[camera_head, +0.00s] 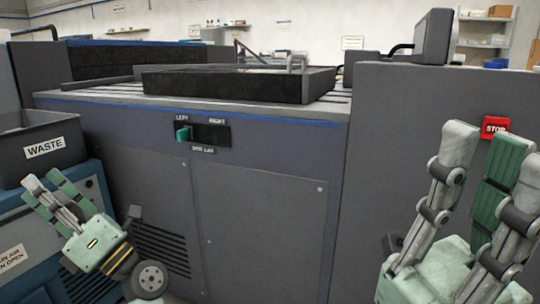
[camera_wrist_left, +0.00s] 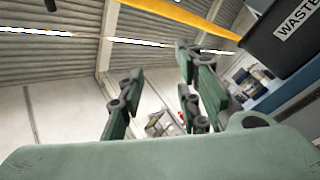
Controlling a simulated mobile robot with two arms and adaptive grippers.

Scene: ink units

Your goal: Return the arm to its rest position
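My left gripper (camera_head: 48,182) is at the lower left in the head view, beside the waste bin and in front of the blue unit. Its green fingers are spread and hold nothing. In the left wrist view the fingers (camera_wrist_left: 165,95) also stand apart with empty space between them. My right gripper (camera_head: 495,160) is large at the lower right of the head view, its fingers pointing up and spread, with nothing seen between them. It is in front of the grey cabinet with the red stop button (camera_head: 496,124).
A black waste bin (camera_head: 40,135) stands at the left on a blue unit (camera_head: 20,225). A black-framed tray (camera_head: 235,86) lies on the machine top. Shelves stand behind.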

